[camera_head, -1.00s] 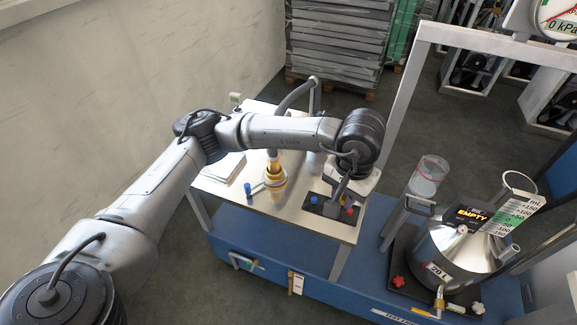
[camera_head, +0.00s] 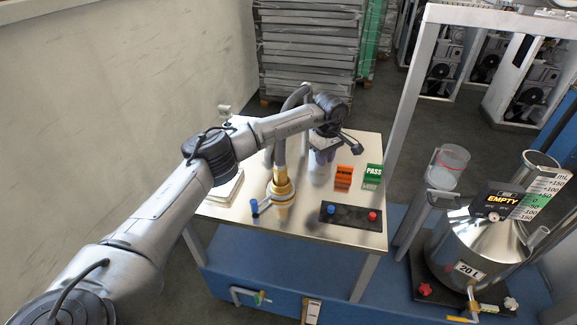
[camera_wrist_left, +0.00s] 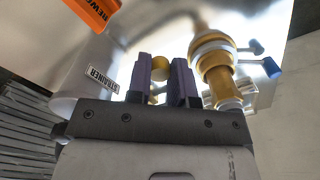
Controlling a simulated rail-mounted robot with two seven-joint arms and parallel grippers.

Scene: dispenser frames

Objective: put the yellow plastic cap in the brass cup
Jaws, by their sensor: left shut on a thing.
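My left gripper (camera_head: 322,158) is over the back part of the bench, right of the brass fitting. In the left wrist view its purple fingers (camera_wrist_left: 168,82) are shut on the small yellow cap (camera_wrist_left: 158,68), which shows between them. The head view hides the cap behind the gripper. The brass, cup-like fitting (camera_head: 281,190) stands upright with a blue-handled lever; it also shows in the left wrist view (camera_wrist_left: 213,58), right of the fingers and apart from them. I cannot tell whether this fitting is the brass cup. My right gripper is not in view.
An orange block (camera_head: 343,178) and a green PASS block (camera_head: 372,177) stand right of the gripper. A black box (camera_head: 351,216) with blue and red buttons lies at the front of the bench. A STRAINER label (camera_wrist_left: 102,80) shows in the wrist view. A steel vessel (camera_head: 462,240) stands right.

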